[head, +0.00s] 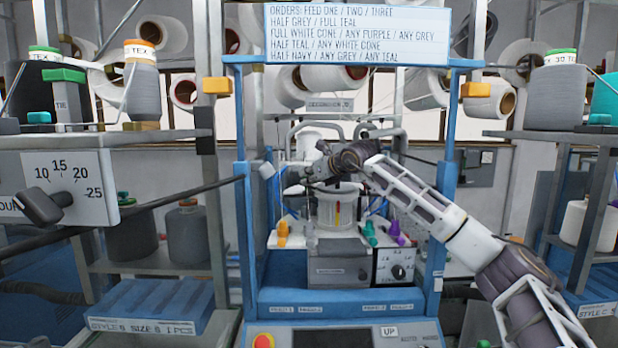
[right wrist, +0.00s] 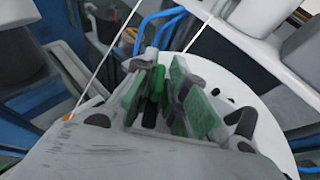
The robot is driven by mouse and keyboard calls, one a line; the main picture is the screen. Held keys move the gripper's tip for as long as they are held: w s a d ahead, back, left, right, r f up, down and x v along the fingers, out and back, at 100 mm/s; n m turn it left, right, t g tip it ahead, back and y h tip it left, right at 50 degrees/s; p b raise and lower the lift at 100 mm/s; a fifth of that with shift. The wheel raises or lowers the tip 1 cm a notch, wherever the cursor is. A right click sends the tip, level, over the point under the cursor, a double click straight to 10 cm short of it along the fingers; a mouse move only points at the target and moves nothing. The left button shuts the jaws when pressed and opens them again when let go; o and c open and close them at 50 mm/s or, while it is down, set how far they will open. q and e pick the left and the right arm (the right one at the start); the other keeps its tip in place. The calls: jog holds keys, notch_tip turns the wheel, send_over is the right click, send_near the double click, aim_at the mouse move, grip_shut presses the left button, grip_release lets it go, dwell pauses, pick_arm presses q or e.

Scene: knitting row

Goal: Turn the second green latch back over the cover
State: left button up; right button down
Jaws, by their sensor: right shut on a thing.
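My right gripper (head: 328,176) reaches in from the right over the top of the white round machine head (head: 338,208) in the head view. In the right wrist view the jaws (right wrist: 158,98) are closed about a small bright green piece, which looks like the green latch (right wrist: 156,80). It stands close to the white round cover (right wrist: 262,98). The jaws hide its lower part and whether it lies over the cover. The second latch cannot be told apart from others. My left gripper is not in view.
Blue frame posts (head: 447,215) stand on both sides of the machine. Thin yarns (right wrist: 112,55) run close to the gripper. Shelves with cones flank the frame.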

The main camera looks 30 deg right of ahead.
jog(key=shift+d+n+y+p, duration=0.1)
jog(key=shift+n+y+p, duration=0.55)
jog(key=shift+n+y, duration=0.45)
jog(key=c, duration=1.5)
grip_release()
jog(key=shift+c, duration=0.2)
jog(key=shift+s+r, duration=0.1)
jog(key=v, duration=0.7)
jog(key=shift+s+d+r, duration=0.1)
jog(key=shift+d, duration=0.05)
